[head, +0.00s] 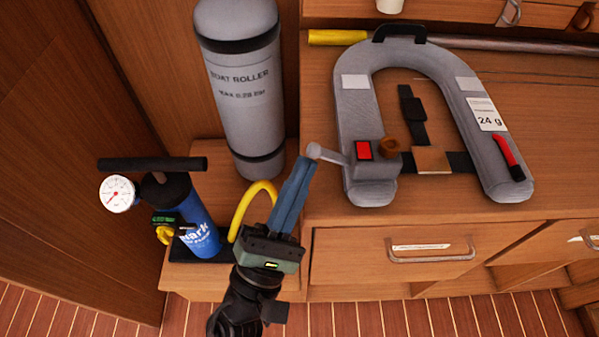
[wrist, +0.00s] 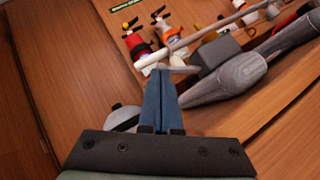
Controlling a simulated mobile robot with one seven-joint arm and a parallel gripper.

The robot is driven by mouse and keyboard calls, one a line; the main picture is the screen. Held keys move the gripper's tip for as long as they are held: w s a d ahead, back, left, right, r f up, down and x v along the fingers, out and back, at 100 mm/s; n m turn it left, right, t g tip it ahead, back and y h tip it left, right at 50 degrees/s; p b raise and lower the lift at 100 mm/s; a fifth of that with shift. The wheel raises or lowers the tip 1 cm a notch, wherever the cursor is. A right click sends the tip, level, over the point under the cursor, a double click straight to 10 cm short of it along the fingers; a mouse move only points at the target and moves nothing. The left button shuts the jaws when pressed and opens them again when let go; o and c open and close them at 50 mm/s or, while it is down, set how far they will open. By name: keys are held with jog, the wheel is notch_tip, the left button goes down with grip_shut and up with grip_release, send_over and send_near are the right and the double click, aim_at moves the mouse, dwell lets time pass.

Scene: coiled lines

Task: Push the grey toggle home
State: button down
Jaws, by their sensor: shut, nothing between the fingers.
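The grey toggle (head: 328,154) is a short lever with a round knob. It sticks out to the left from the box on the left leg of the grey horseshoe-shaped life jacket (head: 355,110), beside a red square. My gripper (head: 304,164) is shut and empty, with its blue fingers pointing up and their tips just left of the knob. In the wrist view my fingertips (wrist: 161,76) are close to the toggle (wrist: 180,70). I cannot tell whether they touch it. The life jacket lies on the wooden counter (head: 450,205).
A grey boat roller cylinder (head: 245,95) stands behind my gripper to the left. A blue pump (head: 195,220) with a gauge and a yellow hose (head: 247,200) stands at the lower left. Drawers (head: 420,258) face the front below the counter.

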jog(key=shift+r+m+g+h+p, duration=0.4)
jog(key=shift+m+g+p, duration=0.15)
jog(key=shift+m, duration=0.45)
jog(key=r+m+g+p, duration=0.1)
jog(key=m+g+p, duration=0.1)
jog(key=m, duration=0.1)
jog(key=r+m+g+h+p, duration=0.1)
jog(key=m+g+p, duration=0.1)
jog(key=shift+d+r, duration=0.3)
jog(key=shift+r, duration=0.05)
jog(key=m+g+p, duration=0.1)
jog(key=d+r+m+g+y+p, duration=0.1)
jog(key=m+p, duration=0.1)
jog(key=d+m+g+p, duration=0.1)
jog(key=m+g+p, duration=0.1)
jog(key=shift+r+y, duration=0.25)
jog(key=shift+y, duration=0.05)
jog(key=shift+p, duration=0.3)
